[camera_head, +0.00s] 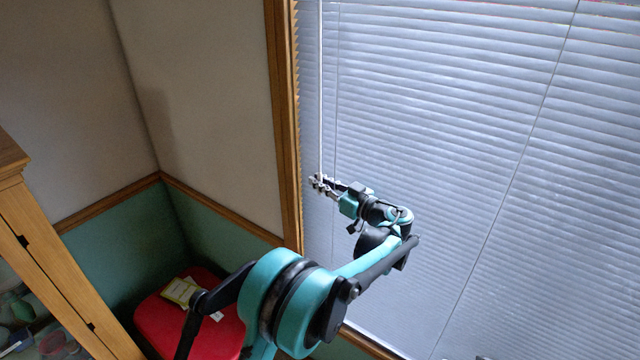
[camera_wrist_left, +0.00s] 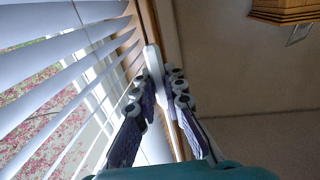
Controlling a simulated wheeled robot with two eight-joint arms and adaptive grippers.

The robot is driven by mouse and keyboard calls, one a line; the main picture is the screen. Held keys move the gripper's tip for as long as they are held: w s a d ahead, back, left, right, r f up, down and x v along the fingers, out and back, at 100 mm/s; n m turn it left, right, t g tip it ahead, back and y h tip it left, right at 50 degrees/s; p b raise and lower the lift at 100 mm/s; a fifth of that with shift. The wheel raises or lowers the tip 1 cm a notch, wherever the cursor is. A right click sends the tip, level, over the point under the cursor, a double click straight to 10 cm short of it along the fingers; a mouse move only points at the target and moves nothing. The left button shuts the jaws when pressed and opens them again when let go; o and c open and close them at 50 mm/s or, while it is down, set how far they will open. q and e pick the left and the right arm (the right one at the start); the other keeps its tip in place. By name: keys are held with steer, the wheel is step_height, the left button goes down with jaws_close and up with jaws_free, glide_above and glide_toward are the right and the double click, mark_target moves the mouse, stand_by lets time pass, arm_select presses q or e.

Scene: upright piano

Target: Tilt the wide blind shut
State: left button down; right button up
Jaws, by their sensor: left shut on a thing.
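The wide blind (camera_head: 450,130) covers the window on the right of the head view, its pale slats nearly overlapping from there. The blind also shows at the left of the left wrist view (camera_wrist_left: 60,75), where gaps between slats let pink flowers outside show. A thin white tilt wand (camera_head: 320,90) hangs at the blind's left edge, and its thicker end shows in the left wrist view (camera_wrist_left: 154,62). My left gripper (camera_head: 319,184) is shut on the wand near its lower part, with a finger on either side (camera_wrist_left: 163,88). My right gripper is not in view.
A wooden window frame (camera_head: 284,130) runs beside the wand. A red seat (camera_head: 165,325) with a yellowish packet (camera_head: 181,291) on it stands in the corner below. A wooden cabinet (camera_head: 50,270) is at the left. Thin cords (camera_head: 510,190) cross the blind.

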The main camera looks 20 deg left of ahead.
arm_select(q)
steer(key=shift+g, duration=0.3)
steer(key=c, duration=1.6)
jaws_free()
steer(key=v, duration=1.2)
steer(key=shift+f, duration=0.2)
